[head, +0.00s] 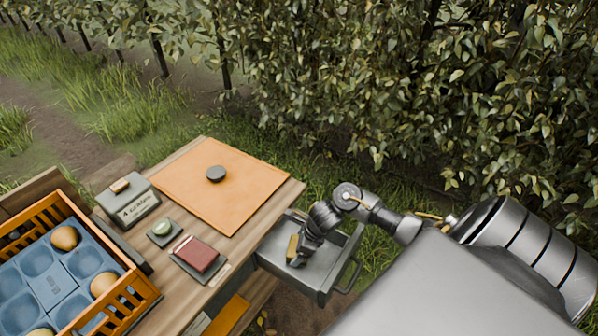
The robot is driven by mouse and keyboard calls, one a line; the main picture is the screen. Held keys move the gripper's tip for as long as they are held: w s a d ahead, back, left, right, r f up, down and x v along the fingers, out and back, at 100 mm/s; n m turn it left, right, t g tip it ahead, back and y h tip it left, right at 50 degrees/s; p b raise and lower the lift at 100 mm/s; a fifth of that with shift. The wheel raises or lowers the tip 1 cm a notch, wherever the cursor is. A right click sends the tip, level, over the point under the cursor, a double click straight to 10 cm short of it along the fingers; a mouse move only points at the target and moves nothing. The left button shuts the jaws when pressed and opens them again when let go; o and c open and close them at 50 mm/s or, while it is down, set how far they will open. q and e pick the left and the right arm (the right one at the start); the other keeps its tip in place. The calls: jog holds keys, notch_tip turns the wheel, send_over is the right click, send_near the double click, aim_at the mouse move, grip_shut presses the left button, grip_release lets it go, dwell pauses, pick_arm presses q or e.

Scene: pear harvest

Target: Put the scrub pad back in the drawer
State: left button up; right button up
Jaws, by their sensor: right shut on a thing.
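The scrub pad (292,246), a small yellow-ochre block, is at the jaws of my right gripper (297,255). The gripper is shut on it and points down into the open grey drawer (323,286). The pad is inside the drawer's outline, near its left side. I cannot tell whether it touches the drawer floor. The drawer sticks out from the right side of the wooden table, with its handle toward the lower right. The gripper and wrist hide part of the drawer floor. My left gripper is not in view.
An orange crate (140,291) with pears stands left. A leafy hedge rises behind.

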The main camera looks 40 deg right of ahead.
jog(key=shift+f, duration=0.55)
jog(key=shift+f, duration=0.15)
jog(key=o, duration=0.8)
jog(key=shift+d+r, duration=0.1)
jog(key=shift+r, duration=0.4)
jog(key=p+v, duration=0.1)
jog(key=v, duration=1)
jog(key=shift+r, duration=0.15)
